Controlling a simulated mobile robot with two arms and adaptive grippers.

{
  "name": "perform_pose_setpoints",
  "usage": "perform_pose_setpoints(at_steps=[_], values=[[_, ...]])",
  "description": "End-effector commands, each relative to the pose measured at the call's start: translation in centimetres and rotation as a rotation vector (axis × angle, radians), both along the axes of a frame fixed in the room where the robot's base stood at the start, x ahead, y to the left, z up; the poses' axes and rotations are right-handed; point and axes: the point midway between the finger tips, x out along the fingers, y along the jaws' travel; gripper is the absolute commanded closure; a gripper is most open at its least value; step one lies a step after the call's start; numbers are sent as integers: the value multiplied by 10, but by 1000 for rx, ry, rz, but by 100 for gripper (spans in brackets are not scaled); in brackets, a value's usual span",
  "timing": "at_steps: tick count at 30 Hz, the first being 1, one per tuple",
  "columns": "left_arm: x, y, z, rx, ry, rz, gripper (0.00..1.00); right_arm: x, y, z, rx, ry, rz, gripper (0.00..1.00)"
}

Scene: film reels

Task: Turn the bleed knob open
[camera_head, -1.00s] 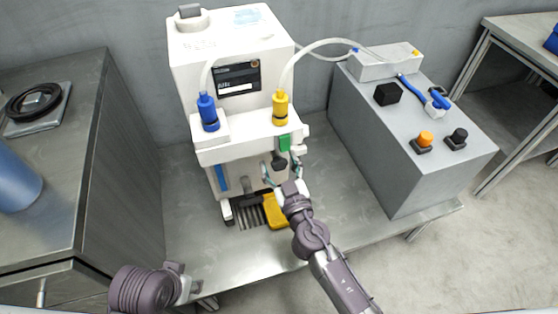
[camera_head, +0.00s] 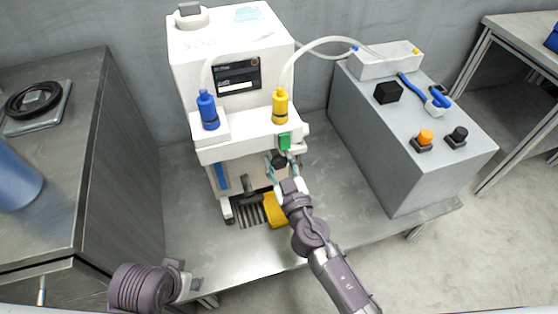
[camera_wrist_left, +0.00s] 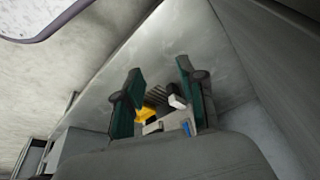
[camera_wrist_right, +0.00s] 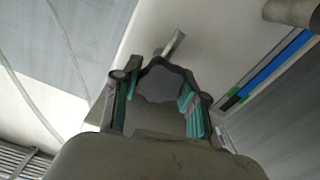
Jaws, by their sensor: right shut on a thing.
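The bleed knob, a dark lobed knob (camera_head: 279,160), sits on the front of the white machine (camera_head: 180,55), below a green part (camera_head: 284,142). In the right wrist view the knob (camera_wrist_right: 160,84) shows as a grey scalloped shape between the finger pads. My right gripper (camera_head: 282,170) is shut on the knob, one finger at each side. A thin lever-like piece (camera_wrist_right: 173,44) shows beyond the knob. My left gripper (camera_wrist_left: 160,95) is open and empty in the left wrist view, apart from the machine. In the head view its fingers are not clearly seen.
Blue (camera_head: 208,112) and yellow (camera_head: 281,108) bottles with hoses stand on the machine's ledge. A yellow block (camera_head: 276,210) lies below, beside a dark grate (camera_head: 248,214). A grey cabinet (camera_head: 375,150) with buttons stands right. The metal table (camera_head: 200,240) is clear at front left.

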Motion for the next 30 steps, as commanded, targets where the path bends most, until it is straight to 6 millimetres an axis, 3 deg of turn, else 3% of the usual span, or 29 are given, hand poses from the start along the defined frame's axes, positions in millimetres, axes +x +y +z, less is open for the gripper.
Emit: perform_pose_setpoints(at_steps=[10, 30], values=[[-8, 0, 15, -3, -8, 1, 60, 0, 1, -1, -223, -73, 1, 92], [-8, 1, 5, -1, -2, 3, 60, -1, 2, -2, -830, -270, 1, 92]])
